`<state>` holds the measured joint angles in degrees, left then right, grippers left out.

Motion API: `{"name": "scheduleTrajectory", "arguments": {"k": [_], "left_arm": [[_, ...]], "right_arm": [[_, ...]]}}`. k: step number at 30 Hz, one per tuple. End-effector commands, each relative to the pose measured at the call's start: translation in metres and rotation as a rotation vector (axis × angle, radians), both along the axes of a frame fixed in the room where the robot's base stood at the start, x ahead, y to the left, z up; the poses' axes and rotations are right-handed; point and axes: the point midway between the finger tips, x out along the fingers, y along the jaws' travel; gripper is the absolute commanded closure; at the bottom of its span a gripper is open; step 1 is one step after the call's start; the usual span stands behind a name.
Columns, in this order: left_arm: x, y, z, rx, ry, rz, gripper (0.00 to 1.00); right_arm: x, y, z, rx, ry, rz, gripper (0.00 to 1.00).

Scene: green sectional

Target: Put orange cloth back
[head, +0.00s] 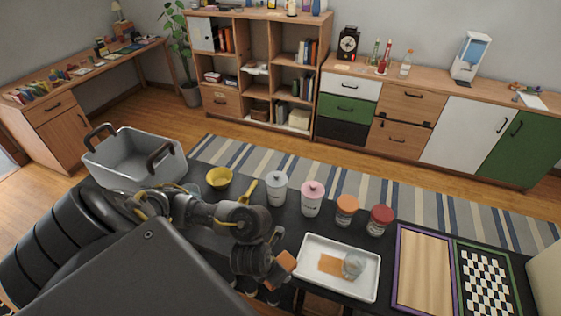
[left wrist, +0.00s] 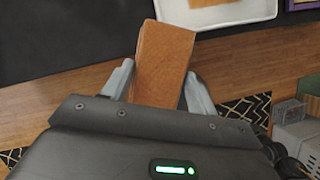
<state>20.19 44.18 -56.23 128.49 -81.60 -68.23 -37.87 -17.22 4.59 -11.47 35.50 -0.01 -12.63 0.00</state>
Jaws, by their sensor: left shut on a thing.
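The orange cloth (left wrist: 165,55) is a flat, folded-looking rectangle between the fingers of my left gripper (left wrist: 158,88). My left gripper is shut on it. In the head view the orange cloth (head: 284,266) shows at the end of my left arm, by the front edge of the black table and left of the white tray (head: 301,273). The wrist view shows floor below it, with its far end near the table edge. My right gripper is not in view.
The white tray holds a flat orange-brown piece (head: 330,265) and a clear glass (head: 353,264). Behind stand a pink jar (head: 312,200), an orange-lidded jar (head: 346,213) and a red-lidded jar (head: 379,221). A wooden board (head: 424,270) and a checkered board (head: 486,285) lie to the right.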

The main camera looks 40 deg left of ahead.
Motion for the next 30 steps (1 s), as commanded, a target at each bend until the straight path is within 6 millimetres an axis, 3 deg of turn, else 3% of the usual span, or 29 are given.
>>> {"name": "scheduleTrajectory", "arguments": {"k": [6,10,15,20,21,30], "left_arm": [[-0.002,0.003,-0.001,0.000,0.000,0.029,0.67],[0.007,0.010,-0.012,0.000,0.000,0.030,0.67],[0.039,0.034,-0.035,0.001,-0.001,0.034,0.67],[0.072,0.059,-0.050,0.001,0.002,0.035,0.67],[0.076,0.062,-0.060,0.000,0.006,0.033,0.67],[0.102,0.079,-0.089,-0.002,0.003,0.028,0.67]], "right_arm": [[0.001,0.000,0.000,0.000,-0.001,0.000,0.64],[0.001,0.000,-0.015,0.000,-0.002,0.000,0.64],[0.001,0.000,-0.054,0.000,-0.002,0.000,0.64],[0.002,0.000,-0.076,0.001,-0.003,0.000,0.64],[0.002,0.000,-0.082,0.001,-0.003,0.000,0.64],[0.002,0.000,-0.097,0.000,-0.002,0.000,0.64]]}}
